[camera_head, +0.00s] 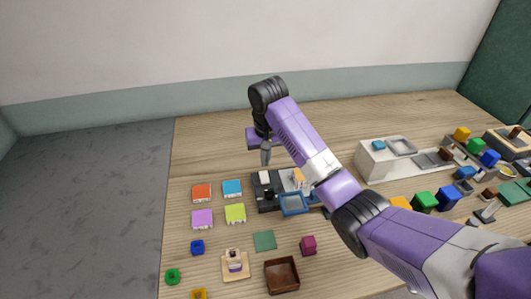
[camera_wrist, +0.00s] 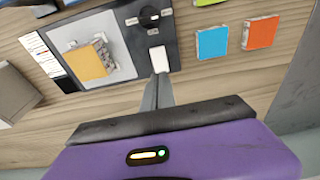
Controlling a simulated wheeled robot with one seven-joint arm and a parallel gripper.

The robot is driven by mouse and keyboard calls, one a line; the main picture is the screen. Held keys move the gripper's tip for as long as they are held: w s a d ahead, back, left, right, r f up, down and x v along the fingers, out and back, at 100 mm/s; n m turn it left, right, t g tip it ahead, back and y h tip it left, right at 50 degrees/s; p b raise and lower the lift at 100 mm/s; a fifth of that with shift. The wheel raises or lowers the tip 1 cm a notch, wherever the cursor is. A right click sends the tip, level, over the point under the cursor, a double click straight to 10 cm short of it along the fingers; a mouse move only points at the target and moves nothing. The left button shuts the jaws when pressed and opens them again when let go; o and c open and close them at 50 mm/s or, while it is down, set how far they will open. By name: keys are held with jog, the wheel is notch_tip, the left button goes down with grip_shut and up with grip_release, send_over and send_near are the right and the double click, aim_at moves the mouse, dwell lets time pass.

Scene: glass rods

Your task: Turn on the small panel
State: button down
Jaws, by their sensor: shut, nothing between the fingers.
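The small panel is a dark box (camera_head: 265,203) in the middle of the table, and it also shows in the wrist view (camera_wrist: 178,35). It carries a white switch or button (camera_wrist: 159,59) and a black knob (camera_wrist: 150,16) with light marks. A light grey plate with an orange block (camera_wrist: 86,62) on it adjoins the dark surface. My gripper (camera_head: 266,160) is shut and empty, pointing down over the panel's far edge. In the wrist view its fingertips (camera_wrist: 161,78) are at the white switch's edge. I cannot tell whether they touch it.
Red-orange (camera_head: 201,193), blue (camera_head: 232,188), purple (camera_head: 202,218) and lime (camera_head: 235,213) tiles lie left of the panel. A blue tray (camera_head: 293,206) sits at its front right. A brown tray (camera_head: 282,276) lies nearer. A white stand (camera_head: 375,163) and several blocks are at right.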

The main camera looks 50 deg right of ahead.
aim_at(264, 173)
jog(key=shift+w+d+f+p, duration=0.15)
jog(key=shift+f+p, duration=0.05)
jog(key=shift+f, duration=1)
jog(key=shift+w+d+f+p, duration=0.1)
jog(key=shift+w+f+p, duration=0.05)
jog(key=shift+f, duration=1.05)
jog(key=shift+w+f, duration=0.1)
jog(key=shift+w+f+b, duration=0.1)
jog(key=shift+f+b, duration=0.1)
jog(key=shift+b, duration=0.2)
jog(key=shift+s+d+r, duration=0.1)
jog(key=shift+s+r, duration=0.1)
jog(key=shift+s, duration=0.1)
jog(key=shift+w+f, duration=0.1)
jog(key=shift+w, duration=0.1)
jog(key=shift+s+a+r+p, duration=0.25)
jog(key=shift+s+a+p, duration=0.35)
jog(key=shift+p, duration=0.65)
jog(key=shift+s+d, duration=0.1)
jog(key=shift+d, duration=0.05)
